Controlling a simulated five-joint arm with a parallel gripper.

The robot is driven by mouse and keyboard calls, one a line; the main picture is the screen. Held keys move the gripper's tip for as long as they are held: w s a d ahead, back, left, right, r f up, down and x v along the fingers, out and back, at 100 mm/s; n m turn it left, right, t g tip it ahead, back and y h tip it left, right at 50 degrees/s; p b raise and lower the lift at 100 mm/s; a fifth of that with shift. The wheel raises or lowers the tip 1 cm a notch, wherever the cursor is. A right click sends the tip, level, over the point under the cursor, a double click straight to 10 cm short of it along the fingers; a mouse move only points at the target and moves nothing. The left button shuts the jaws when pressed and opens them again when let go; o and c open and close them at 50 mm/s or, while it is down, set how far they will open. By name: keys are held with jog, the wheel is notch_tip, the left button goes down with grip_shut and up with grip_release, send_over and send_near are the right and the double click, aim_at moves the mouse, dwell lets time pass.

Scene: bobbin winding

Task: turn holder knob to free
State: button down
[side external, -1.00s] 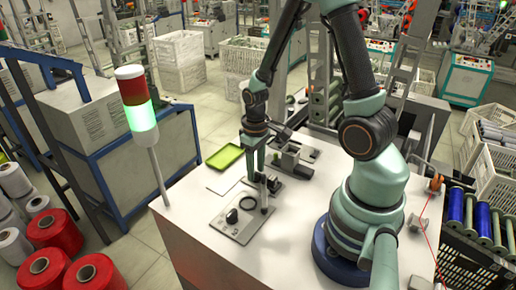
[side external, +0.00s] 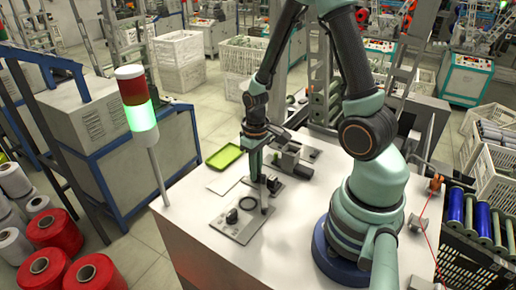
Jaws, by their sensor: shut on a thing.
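A grey holder plate (side external: 226,227) lies flat on the white table. A black round part (side external: 232,216) and a dark ring-like part (side external: 247,204) stand on it. The knob's angle is too small and covered to read.
A green tray (side external: 224,157) and a pale flat sheet (side external: 224,183) lie behind the plate. A grey and black fixture (side external: 292,160) stands behind my gripper. A signal lamp (side external: 137,105) glows green at the table's left corner. The front table area is clear.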

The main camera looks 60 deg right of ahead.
jog(key=m, duration=0.6)
jog(key=shift+m, duration=2.8)
jog(key=c, duration=0.9)
grip_release()
jog(key=shift+r, duration=0.15)
notch_tip(320, 180, up, 12)
jog(key=shift+f, duration=0.1)
